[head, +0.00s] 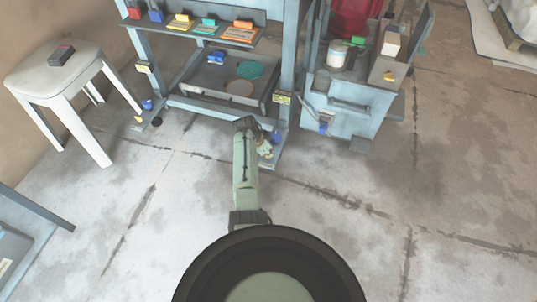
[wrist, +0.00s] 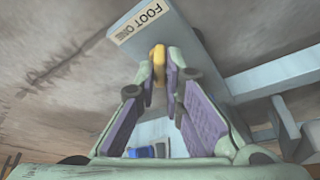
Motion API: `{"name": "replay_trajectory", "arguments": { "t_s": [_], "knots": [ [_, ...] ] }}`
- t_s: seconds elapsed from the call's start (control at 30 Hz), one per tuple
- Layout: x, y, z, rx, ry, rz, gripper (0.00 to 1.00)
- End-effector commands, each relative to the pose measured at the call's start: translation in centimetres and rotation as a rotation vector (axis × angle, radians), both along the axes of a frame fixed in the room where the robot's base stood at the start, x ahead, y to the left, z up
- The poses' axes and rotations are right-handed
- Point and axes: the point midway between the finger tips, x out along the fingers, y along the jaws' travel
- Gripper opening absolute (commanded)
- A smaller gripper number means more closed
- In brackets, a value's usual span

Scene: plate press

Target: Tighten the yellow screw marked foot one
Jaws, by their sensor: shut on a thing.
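The yellow screw (wrist: 158,56) shows in the wrist view just below a label reading FOOT ONE (wrist: 145,20) on a pale blue-grey foot. My gripper (wrist: 159,80) has its two purple-padded fingers closed in on the screw from both sides. Its lower part is hidden between the fingertips. In the head view my gripper (head: 265,149) is low at the foot of the rack's front right leg (head: 287,75). The screw cannot be made out there behind the gripper.
The rack's lower tray (head: 205,100) and a machine cabinet (head: 348,110) stand close by. A blue knob (head: 276,137) is beside my gripper. A white stool (head: 55,80) stands at left. The floor (head: 370,225) at front right is clear.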

Motion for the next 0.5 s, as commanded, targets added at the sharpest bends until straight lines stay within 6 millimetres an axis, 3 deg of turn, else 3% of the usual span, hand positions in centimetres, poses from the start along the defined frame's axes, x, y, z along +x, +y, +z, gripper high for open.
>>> {"name": "replay_trajectory", "arguments": {
  "t_s": [0.5],
  "knots": [
    [0.38,0.12,-0.52,0.003,-0.001,-0.490,0.00]
  ]
}}
